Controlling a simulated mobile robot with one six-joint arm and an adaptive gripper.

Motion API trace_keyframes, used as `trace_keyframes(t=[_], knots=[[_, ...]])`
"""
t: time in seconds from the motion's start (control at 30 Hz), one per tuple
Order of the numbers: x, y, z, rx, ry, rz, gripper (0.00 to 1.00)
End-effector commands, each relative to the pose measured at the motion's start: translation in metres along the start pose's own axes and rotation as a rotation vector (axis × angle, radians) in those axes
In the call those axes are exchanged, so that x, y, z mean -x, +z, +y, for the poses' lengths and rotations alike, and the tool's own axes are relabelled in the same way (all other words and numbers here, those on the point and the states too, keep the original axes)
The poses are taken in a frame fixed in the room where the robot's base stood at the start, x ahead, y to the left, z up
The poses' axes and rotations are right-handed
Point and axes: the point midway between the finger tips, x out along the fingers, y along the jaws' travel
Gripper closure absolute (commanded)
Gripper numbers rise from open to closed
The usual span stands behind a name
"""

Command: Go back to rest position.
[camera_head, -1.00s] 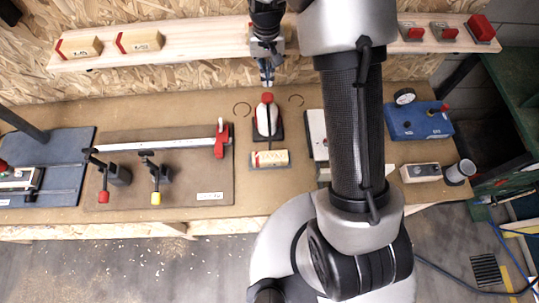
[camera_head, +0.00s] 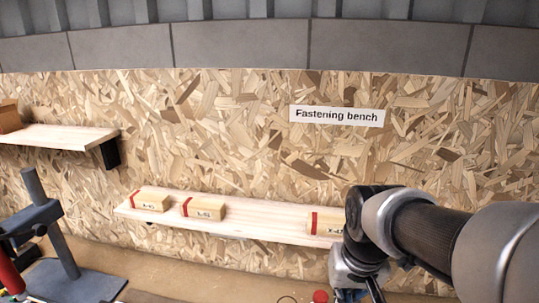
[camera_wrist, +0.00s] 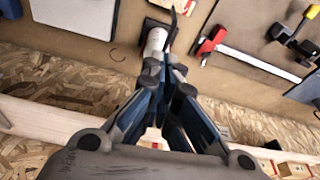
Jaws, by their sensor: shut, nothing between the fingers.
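My gripper (camera_head: 362,290) is at the lower right of the head view, in front of the shelf and low over the bench, partly cut off by the frame edge. In the wrist view, my gripper (camera_wrist: 168,68) has its fingers together with nothing held. A white rounded piece on a dark base (camera_wrist: 157,40) lies just beyond the fingertips in that view; I cannot tell whether they touch it. A red knob (camera_head: 320,296) shows at the bottom of the head view beside the gripper.
A wooden shelf (camera_head: 262,230) holds labelled blocks such as this one (camera_head: 204,209). A higher shelf (camera_head: 60,136) juts out at left. A dark stand (camera_head: 52,225) rises at lower left. The wrist view shows a red clamp (camera_wrist: 212,40) and a white plate (camera_wrist: 85,14).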

Motion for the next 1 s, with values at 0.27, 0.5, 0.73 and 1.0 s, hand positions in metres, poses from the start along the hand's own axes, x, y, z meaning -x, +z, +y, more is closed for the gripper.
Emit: trace_keyframes(t=[0.27, 0.5, 0.73, 1.0], knots=[[-0.009, 0.093, 0.009, 0.051, -0.007, 0.114, 1.0], [-0.027, 0.147, 0.014, 0.082, -0.008, 0.177, 1.0], [-0.031, 0.159, 0.015, 0.09, -0.007, 0.191, 1.0], [-0.03, 0.158, 0.015, 0.09, -0.007, 0.19, 1.0]])
